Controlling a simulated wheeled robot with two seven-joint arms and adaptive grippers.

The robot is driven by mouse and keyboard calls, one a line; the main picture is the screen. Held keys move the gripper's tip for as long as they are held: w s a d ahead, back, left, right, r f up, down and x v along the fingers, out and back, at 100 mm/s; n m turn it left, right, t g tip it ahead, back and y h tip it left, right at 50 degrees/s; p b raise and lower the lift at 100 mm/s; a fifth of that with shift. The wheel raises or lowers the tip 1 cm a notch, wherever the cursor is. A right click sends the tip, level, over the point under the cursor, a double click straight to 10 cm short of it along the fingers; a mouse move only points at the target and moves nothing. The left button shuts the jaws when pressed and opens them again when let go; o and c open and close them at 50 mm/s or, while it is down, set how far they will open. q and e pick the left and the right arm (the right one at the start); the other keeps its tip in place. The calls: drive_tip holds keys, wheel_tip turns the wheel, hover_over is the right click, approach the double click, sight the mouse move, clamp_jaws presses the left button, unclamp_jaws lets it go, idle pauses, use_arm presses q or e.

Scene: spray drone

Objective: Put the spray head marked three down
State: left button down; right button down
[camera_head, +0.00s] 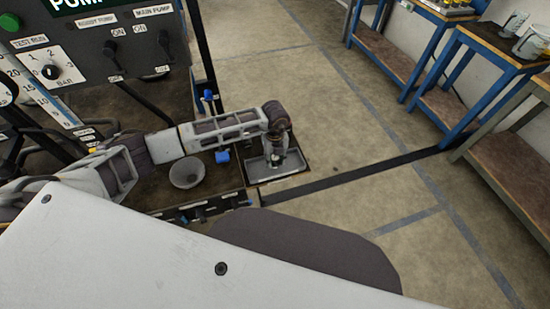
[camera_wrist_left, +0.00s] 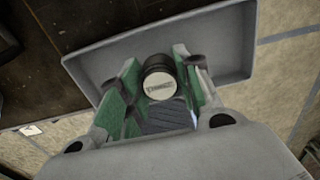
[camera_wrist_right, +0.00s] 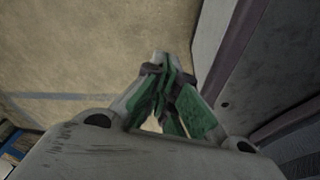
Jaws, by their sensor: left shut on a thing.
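My left gripper (camera_head: 277,156) points down over a shallow grey tray (camera_head: 291,174) at the bench's right end. It is shut on a dark, round spray head (camera_wrist_left: 158,82), which shows between its green-padded fingers in the left wrist view. The head's pale end face has small dark lettering that I cannot read as a number. The tray (camera_wrist_left: 228,42) spreads out behind the fingers; I cannot tell whether the head touches its floor. My right gripper (camera_wrist_right: 166,68) is shut and empty, with its fingertips together above bare floor.
A grey bowl (camera_head: 186,173) and a blue piece (camera_head: 222,157) sit left of the tray. A pump panel (camera_head: 95,55) with switches and a dial stands at the upper left. Blue-legged workbenches (camera_head: 440,60) line the right side. The floor between is clear.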

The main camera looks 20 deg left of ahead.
sight(275, 158)
use_arm(q)
drive_tip(key=c, duration=1)
unclamp_jaws()
drive_tip(key=shift+r, duration=0.1)
wheel_tip(275, 158, up, 12)
idle(0.4)
